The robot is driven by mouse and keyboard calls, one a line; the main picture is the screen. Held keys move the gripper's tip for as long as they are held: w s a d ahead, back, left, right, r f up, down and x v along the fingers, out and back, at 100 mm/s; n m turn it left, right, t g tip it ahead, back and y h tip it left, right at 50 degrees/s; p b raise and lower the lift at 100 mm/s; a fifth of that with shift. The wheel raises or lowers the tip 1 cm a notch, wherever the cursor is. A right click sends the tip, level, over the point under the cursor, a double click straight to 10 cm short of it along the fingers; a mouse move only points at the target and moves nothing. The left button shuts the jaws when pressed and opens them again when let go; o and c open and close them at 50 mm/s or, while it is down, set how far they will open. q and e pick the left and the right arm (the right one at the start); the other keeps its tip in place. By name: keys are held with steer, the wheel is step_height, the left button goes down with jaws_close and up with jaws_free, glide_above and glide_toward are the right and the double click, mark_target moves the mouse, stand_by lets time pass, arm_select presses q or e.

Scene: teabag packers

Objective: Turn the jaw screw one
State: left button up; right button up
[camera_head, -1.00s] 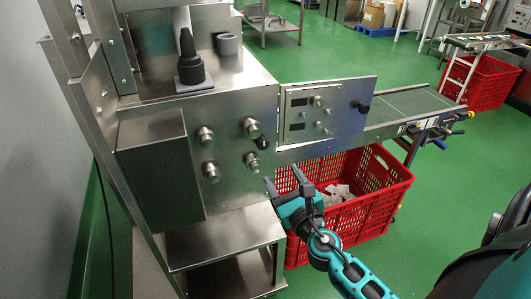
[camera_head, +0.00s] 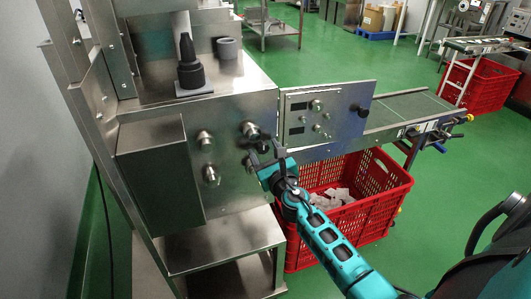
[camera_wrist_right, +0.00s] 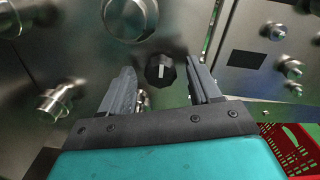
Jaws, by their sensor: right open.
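Several round metal knobs stand on the steel machine front: an upper left one (camera_head: 205,140), an upper right one (camera_head: 249,129) and a lower left one (camera_head: 211,174). I cannot tell which is jaw screw one. A black knob (camera_head: 262,145) sits just below the upper right one. My right gripper (camera_head: 264,156) is open at the lower right of these knobs. In the right wrist view the black knob (camera_wrist_right: 160,70) with a white mark lies between the open fingers (camera_wrist_right: 163,85), ahead of them; contact is not visible. Metal knobs also show there, above (camera_wrist_right: 130,18) and left (camera_wrist_right: 55,103). My left gripper is not in view.
A hinged control panel (camera_head: 340,115) with small knobs is close to the gripper's right. A red crate (camera_head: 375,215) with pale packets stands below. A steel shelf (camera_head: 225,250) lies under the machine front. A conveyor (camera_head: 410,105) runs to the right.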

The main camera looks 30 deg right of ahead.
steer(key=c, duration=1)
steer(key=shift+c, duration=0.2)
